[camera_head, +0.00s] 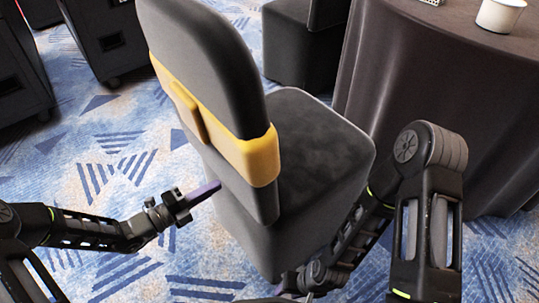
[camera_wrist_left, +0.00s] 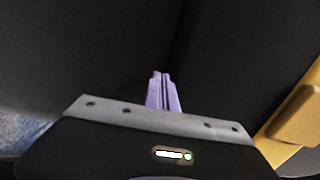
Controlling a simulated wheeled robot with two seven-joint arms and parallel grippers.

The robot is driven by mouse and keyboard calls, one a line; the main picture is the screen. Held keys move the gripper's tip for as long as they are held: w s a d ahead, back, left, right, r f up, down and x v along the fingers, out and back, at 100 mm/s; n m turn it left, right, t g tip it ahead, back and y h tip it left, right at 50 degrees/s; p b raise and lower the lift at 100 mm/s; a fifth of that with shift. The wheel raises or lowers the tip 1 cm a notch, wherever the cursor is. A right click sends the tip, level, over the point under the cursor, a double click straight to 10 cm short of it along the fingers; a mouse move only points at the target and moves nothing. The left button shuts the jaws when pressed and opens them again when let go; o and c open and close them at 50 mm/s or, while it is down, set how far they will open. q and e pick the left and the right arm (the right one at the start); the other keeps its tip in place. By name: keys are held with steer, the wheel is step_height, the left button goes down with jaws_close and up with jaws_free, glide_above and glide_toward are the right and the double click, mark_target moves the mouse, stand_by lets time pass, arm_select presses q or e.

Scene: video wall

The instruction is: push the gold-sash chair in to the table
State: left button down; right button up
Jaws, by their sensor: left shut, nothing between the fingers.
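The gold-sash chair (camera_head: 310,140) is dark grey, with a gold band (camera_head: 263,158) around its backrest. It stands upright on the carpet, its back toward me and its seat toward the table (camera_head: 390,85), which wears a dark cloth. My left gripper (camera_head: 218,186) is shut and empty, its purple fingertips at the lower rear of the backrest; I cannot tell whether they touch. In the left wrist view, the shut fingers (camera_wrist_left: 162,90) point at the dark chair surface, with the gold band at right. My right gripper (camera_head: 290,285) is low at the chair's near side, its fingers mostly hidden.
Another dark chair (camera_head: 300,45) stands behind, beside the table. A white cup (camera_head: 500,14) is on the tabletop. Black wheeled cases (camera_head: 108,40) stand at the upper left. The blue patterned carpet (camera_head: 120,165) is clear at left.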

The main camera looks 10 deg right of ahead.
arm_select(q)
steer(key=shift+d, duration=0.2)
stand_by(0.4)
steer(key=shift+x, duration=2.75)
steer(key=shift+b+x, duration=0.9)
steer(key=shift+x, duration=6.75)
steer(key=p+v, duration=0.5)
steer(key=v, duration=0.5)
steer(key=shift+p, duration=0.4)
steer(key=shift+a, duration=0.1)
steer(key=shift+r, duration=0.1)
